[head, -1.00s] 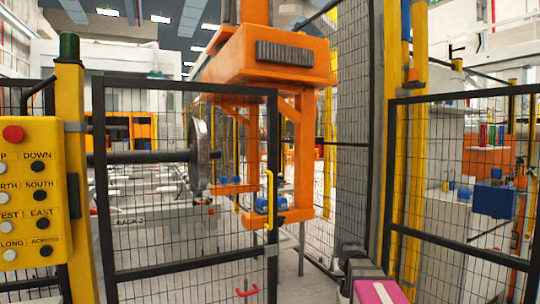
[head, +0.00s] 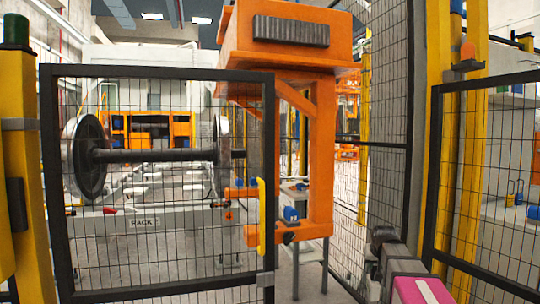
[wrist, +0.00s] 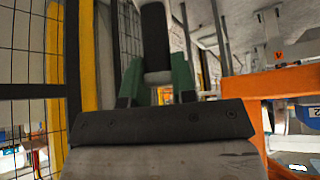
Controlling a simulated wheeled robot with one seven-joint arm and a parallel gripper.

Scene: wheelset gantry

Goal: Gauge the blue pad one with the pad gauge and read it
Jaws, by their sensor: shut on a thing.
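My gripper (wrist: 158,86) shows in the wrist view, its green fingers closed on a dark upright thing with a grey lower part (wrist: 157,40), which may be the pad gauge; no reading shows. At the right edge of the wrist view, a blue rounded part (wrist: 292,122) with a white, partly cut-off label lies close to an orange beam (wrist: 285,82); I cannot tell which pad it is. My gripper is left of that part and apart from it.
A mesh gate (head: 160,272) with a yellow handle (head: 262,215) stands ahead. Behind it are a wheelset (head: 150,155), a rack (head: 150,240) and the orange gantry (head: 320,150). Mesh panels and yellow posts (head: 437,130) stand close on the right.

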